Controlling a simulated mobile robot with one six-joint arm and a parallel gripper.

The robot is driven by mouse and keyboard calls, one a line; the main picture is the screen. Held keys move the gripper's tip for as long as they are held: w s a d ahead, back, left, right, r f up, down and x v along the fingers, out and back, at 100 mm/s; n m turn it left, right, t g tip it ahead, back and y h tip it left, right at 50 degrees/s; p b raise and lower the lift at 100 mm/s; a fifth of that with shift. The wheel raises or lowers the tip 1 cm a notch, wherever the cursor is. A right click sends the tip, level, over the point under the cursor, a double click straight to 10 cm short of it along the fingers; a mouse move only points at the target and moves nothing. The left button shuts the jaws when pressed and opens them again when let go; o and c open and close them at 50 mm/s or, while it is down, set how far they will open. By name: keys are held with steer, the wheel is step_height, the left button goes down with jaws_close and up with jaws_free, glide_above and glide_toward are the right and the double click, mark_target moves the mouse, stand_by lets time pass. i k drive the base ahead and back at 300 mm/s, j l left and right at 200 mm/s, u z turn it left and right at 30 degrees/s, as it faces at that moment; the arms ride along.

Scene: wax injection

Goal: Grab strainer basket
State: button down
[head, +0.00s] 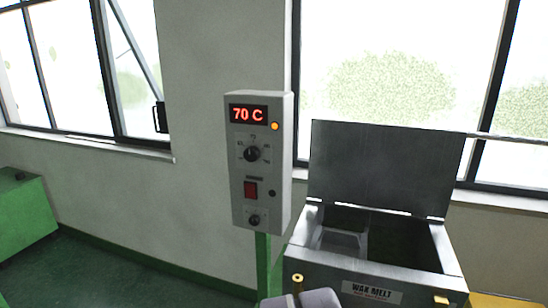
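The wax melt tank (371,269) stands at the lower right with its dark lid (385,168) raised upright at the back. Inside the open tank, on the left, is a lighter grey boxy shape (345,239). It may be the strainer basket, but its mesh and handle cannot be made out. The right part of the tank's inside is dark. A grey rounded part at the bottom edge, in front of the tank, seems to be mine.
A grey control box (259,161) on a green post (263,265) stands left of the tank and reads 70 C. A brass knob (297,278) is at the tank's front left. A green cabinet (27,215) stands far left. The floor between is clear.

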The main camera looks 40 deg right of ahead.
mark_target(324, 239)
steer(key=i+j, duration=0.2)
steer(key=j, duration=0.2)
steer(key=i+j, duration=0.25)
steer(key=j, duration=0.2)
steer(key=i+j, duration=0.2)
steer(key=j, duration=0.2)
steer(key=i+j+u, duration=0.1)
steer(key=j, duration=0.3)
steer(key=i+l+z, duration=0.2)
steer(key=z, duration=0.25)
steer(key=i+l+z, duration=0.1)
steer(key=i+z, duration=0.6)
steer(key=z, duration=0.2)
steer(key=i+j+z, duration=0.15)
steer(key=i+z, duration=0.15)
steer(key=z, duration=0.2)
steer(key=i+j+z, duration=0.25)
steer(key=z, duration=0.2)
steer(key=i+j+z, duration=0.3)
steer(key=z, duration=0.15)
steer(key=i+j+z, duration=0.2)
steer(key=z, duration=0.25)
steer(key=i+j+z, duration=0.25)
steer(key=z, duration=0.15)
steer(key=i+j+z, duration=0.15)
steer(key=j+z, duration=0.3)
steer(key=i+j+z, duration=0.1)
steer(key=j+z, duration=0.15)
steer(key=z, duration=0.2)
steer(key=j+z, duration=0.4)
